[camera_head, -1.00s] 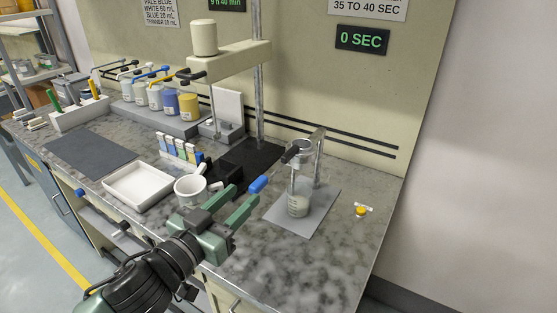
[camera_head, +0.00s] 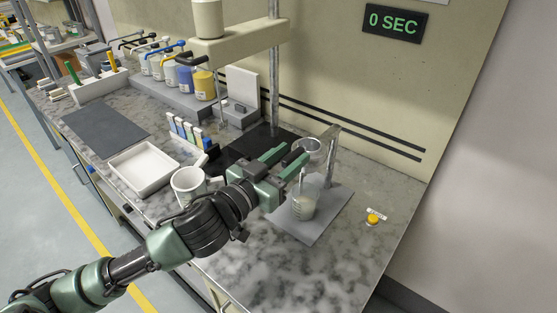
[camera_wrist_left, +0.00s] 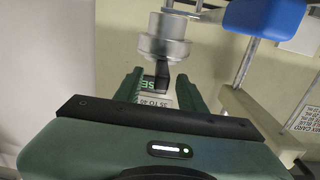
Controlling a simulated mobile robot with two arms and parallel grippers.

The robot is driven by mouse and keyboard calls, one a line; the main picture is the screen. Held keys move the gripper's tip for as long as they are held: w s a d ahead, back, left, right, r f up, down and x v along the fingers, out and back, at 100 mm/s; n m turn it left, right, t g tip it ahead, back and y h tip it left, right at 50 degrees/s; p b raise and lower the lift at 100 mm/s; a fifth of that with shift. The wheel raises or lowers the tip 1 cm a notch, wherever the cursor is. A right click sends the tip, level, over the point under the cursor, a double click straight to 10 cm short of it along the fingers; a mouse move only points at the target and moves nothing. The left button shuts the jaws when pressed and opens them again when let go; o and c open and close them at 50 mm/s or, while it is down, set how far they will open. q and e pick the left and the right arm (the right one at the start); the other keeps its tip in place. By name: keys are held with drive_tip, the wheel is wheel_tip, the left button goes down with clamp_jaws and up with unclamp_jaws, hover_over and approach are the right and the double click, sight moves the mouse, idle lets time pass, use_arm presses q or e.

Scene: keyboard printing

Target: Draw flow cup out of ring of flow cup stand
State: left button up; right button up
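The flow cup (camera_head: 308,145) is a small metal cup sitting in the ring of the flow cup stand (camera_head: 331,160), above a beaker (camera_head: 304,205). In the left wrist view the metal cup (camera_wrist_left: 164,40) is ahead, with its dark handle (camera_wrist_left: 161,76) pointing toward me. My left gripper (camera_head: 297,154) is at the handle, below and left of the cup in the head view. Its fingers stand apart on either side of the handle, with gaps showing in the left wrist view (camera_wrist_left: 161,85). The ring is partly hidden by the cup. My right gripper is out of view.
The beaker stands on a grey mat (camera_head: 328,222). A white mug (camera_head: 188,182) and white tray (camera_head: 145,168) are left of my gripper. A mixer stand (camera_head: 235,45) rises behind. A yellow button (camera_head: 373,219) is at right. The front right counter is clear.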

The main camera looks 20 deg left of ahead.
use_arm(q)
drive_tip(key=shift+w+d, duration=0.25)
drive_tip(key=shift+w, duration=0.45)
drive_tip(key=shift+w+d, duration=0.1)
drive_tip(key=shift+w, duration=0.2)
drive_tip(key=shift+w+d, duration=0.1)
drive_tip(key=shift+w, duration=0.05)
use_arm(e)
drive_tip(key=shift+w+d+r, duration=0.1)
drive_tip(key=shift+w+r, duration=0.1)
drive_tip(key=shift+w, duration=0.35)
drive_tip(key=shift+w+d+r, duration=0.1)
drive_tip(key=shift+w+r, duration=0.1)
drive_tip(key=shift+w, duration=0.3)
use_arm(q)
clamp_jaws()
drive_tip(key=c, duration=0.8)
unclamp_jaws()
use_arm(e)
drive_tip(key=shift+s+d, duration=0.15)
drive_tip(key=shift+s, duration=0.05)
use_arm(q)
drive_tip(key=shift+f, duration=0.1)
clamp_jaws()
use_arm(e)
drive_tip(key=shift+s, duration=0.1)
use_arm(q)
drive_tip(key=shift+p, duration=0.3)
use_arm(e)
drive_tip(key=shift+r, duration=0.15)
